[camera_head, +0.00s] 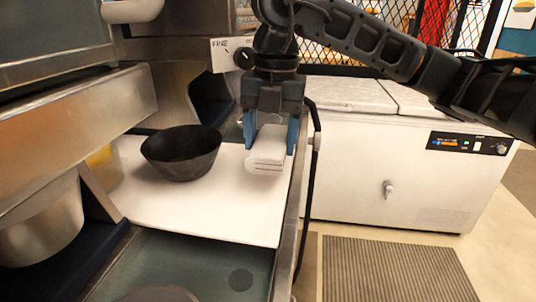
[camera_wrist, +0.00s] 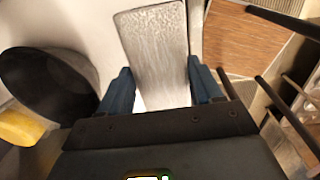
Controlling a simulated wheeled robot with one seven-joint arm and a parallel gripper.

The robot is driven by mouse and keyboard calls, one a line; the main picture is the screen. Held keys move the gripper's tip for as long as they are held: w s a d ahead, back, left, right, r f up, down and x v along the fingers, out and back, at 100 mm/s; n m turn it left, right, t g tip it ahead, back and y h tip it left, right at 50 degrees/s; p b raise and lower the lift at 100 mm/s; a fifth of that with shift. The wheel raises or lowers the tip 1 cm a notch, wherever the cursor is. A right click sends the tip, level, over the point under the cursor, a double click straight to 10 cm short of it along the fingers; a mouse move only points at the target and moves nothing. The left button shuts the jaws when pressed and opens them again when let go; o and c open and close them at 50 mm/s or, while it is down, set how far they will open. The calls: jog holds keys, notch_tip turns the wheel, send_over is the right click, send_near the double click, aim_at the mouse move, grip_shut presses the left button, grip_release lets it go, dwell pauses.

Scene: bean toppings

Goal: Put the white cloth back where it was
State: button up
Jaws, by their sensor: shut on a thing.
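The white cloth (camera_head: 267,150) is a folded, rounded pad held between the blue fingers of my gripper (camera_head: 270,135) in the head view. My gripper points down and is shut on it, near the right edge of the white board (camera_head: 225,217). In the wrist view the cloth (camera_wrist: 155,50) looks textured and grey-white, and reaches out between the two fingertips of my gripper (camera_wrist: 160,92). I cannot tell whether its lower end touches the board.
A black bowl (camera_head: 181,152) stands on the board left of my gripper. A yellow item (camera_head: 102,165) sits in a clear container at the far left. A metal pot (camera_head: 42,222) is at the lower left. A white chest freezer (camera_head: 390,170) stands to the right. The board's front part is bare.

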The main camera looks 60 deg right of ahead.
aim_at(272, 139)
jog(key=shift+w+a+f, duration=0.15)
jog(key=shift+w+f, duration=0.05)
jog(key=shift+f, duration=1.95)
jog(key=shift+f, duration=0.2)
jog(key=o, duration=1.2)
jog(key=shift+r, duration=0.1)
jog(key=r, duration=1.2)
jog(key=shift+s+r, duration=0.1)
jog(key=shift+s, duration=0.2)
